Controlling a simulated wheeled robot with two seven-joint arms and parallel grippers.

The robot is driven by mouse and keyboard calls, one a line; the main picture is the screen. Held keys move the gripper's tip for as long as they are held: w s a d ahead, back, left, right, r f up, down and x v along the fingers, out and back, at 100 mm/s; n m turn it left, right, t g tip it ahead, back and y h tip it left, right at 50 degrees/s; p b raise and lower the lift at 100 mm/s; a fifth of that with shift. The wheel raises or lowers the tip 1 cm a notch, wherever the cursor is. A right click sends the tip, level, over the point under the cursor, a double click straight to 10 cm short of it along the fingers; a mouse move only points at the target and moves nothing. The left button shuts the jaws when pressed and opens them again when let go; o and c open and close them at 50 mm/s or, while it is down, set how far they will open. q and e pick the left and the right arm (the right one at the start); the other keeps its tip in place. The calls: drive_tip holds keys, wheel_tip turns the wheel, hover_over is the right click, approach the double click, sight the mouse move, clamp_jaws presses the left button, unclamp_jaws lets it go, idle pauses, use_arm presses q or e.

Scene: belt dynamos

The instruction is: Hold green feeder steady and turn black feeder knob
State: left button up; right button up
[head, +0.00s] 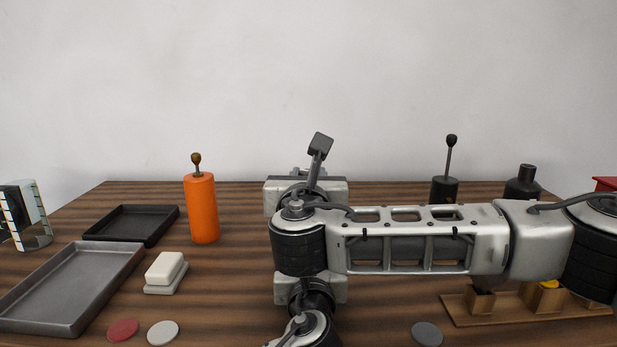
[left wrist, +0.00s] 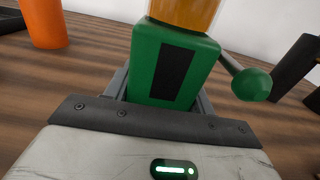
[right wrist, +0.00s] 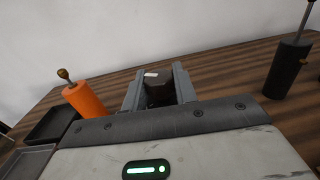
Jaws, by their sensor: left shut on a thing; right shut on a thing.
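In the left wrist view my left gripper (left wrist: 162,90) is shut around the green feeder (left wrist: 198,62), a boxy green body with a black panel. An amber part (left wrist: 185,12) rises from its top. A rod with a round green knob (left wrist: 250,84) sticks out to the right. In the right wrist view my right gripper (right wrist: 158,82) is shut on a black knob (right wrist: 159,94), a dark piece with a small white mark. Its lower part is hidden behind the gripper. In the head view my right arm and the hands hide the feeder.
An orange cylinder (head: 201,210) stands left of the hands. Black (head: 120,241) and grey (head: 75,303) trays, a white block (head: 165,268) and flat discs (head: 163,332) lie at left. Black cylinders (head: 437,190) stand behind my right arm. A wooden stand (head: 463,313) lies at front right.

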use_arm(q)
drive_tip(key=shift+f, duration=0.15)
use_arm(e)
drive_tip(key=shift+r, duration=0.1)
drive_tip(key=o, duration=1)
drive_tip(key=shift+c, duration=0.2)
drive_tip(key=s, duration=1.2)
drive_tip(key=shift+a, duration=0.25)
use_arm(q)
drive_tip(key=o, duration=1.6)
